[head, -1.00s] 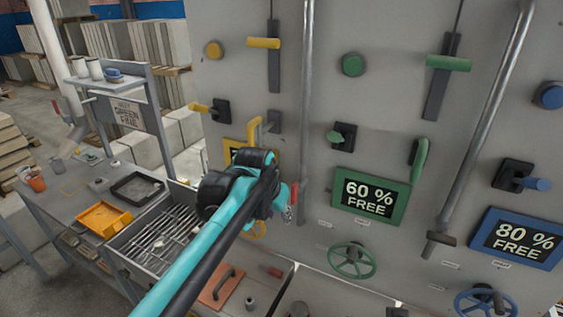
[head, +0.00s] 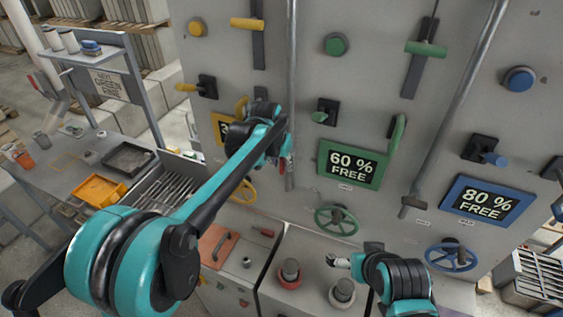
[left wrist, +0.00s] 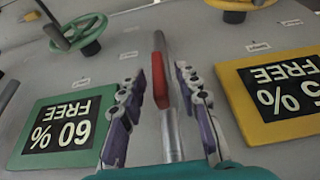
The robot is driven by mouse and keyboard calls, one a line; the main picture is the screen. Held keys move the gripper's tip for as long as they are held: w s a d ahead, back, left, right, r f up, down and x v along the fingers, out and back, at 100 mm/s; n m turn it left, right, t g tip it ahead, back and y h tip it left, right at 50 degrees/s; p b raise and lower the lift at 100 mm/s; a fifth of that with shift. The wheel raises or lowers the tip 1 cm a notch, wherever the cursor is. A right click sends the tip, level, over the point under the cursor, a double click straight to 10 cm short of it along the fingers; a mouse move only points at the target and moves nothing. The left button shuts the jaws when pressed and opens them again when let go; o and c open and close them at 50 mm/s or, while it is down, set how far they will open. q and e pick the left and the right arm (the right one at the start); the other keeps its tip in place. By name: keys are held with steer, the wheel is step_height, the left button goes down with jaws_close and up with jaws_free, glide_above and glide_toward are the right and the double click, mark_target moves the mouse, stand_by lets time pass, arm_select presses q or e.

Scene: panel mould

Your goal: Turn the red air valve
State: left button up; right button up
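The red air valve has a red lever (left wrist: 160,72) on a thin grey vertical pipe (left wrist: 171,130). In the left wrist view, which looks upside down, the lever lies between the two purple-grey fingers of my left gripper (left wrist: 162,108), with gaps on both sides. The gripper is open. In the head view my left gripper (head: 284,162) is at the pipe's lower end, where only a little of the red lever (head: 283,163) shows; my arm hides most of it. My right gripper (head: 338,262) is low in front of the panel, seen small; its opening is unclear.
A green-framed 60 % sign (head: 352,164) and a green handwheel (head: 336,220) are right of the pipe. A yellow-framed sign (left wrist: 275,88) and a yellow handwheel (head: 241,190) are on its other side. A ledge with knobs (head: 289,275) runs below.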

arm_select(q)
steer(key=shift+f, duration=0.2)
jaws_close()
steer(key=shift+y, duration=0.3)
steer(key=y+b, duration=0.1)
steer(key=t+y+b, duration=0.1)
steer(key=m+t+y+b, duration=0.1)
steer(key=b, duration=0.1)
steer(key=shift+d+f+y, duration=0.25)
steer(key=shift+d+y, duration=0.1)
steer(key=shift+y, duration=0.05)
steer(key=m+t+y+b, duration=0.1)
steer(key=t+y+b, duration=0.1)
steer(key=y+b, duration=0.1)
steer(key=m+t+y+b, duration=0.1)
steer(key=y+b, duration=0.2)
steer(key=b, duration=0.2)
steer(key=f+m+t+y+b, duration=0.1)
steer(key=t+y+b, duration=0.1)
steer(key=y+b, duration=0.1)
steer(key=shift+s+d+t+b, duration=0.2)
steer(key=shift+t+b, duration=0.1)
steer(key=shift+b, duration=0.4)
steer(key=shift+r+m+t+y+b, duration=0.15)
steer(key=shift+m+t+y+b, duration=0.15)
steer(key=shift+t+y+b, duration=0.5)
